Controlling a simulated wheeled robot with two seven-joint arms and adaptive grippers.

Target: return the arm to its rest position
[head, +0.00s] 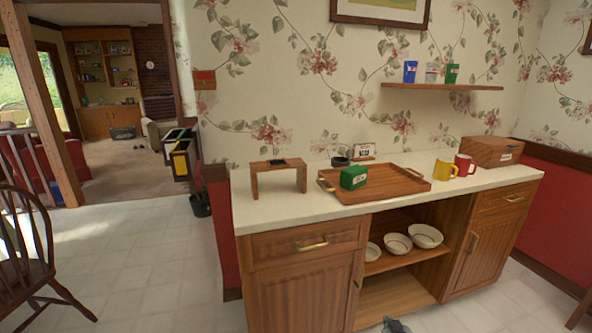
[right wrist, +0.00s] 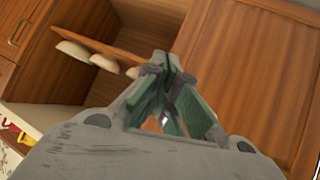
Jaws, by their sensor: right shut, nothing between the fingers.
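My right gripper (head: 396,325) shows only as a small grey tip at the bottom edge of the head view, in front of the cabinet's open shelf section. In the right wrist view my right gripper (right wrist: 166,65) has its green-lined fingers together, with nothing between them. It is apart from the wooden cabinet (head: 300,285), whose door panel (right wrist: 255,70) and shelf lie beyond it in the wrist view. The rest of the right arm is hidden below the head view. My left gripper is in neither view.
A white countertop (head: 300,213) holds a wooden tray (head: 405,190) with a green box (head: 353,177), a yellow mug (head: 445,169), a red mug (head: 464,165), a wooden box (head: 491,151) and a small stand (head: 278,166). Bowls (head: 397,243) sit on the open shelf.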

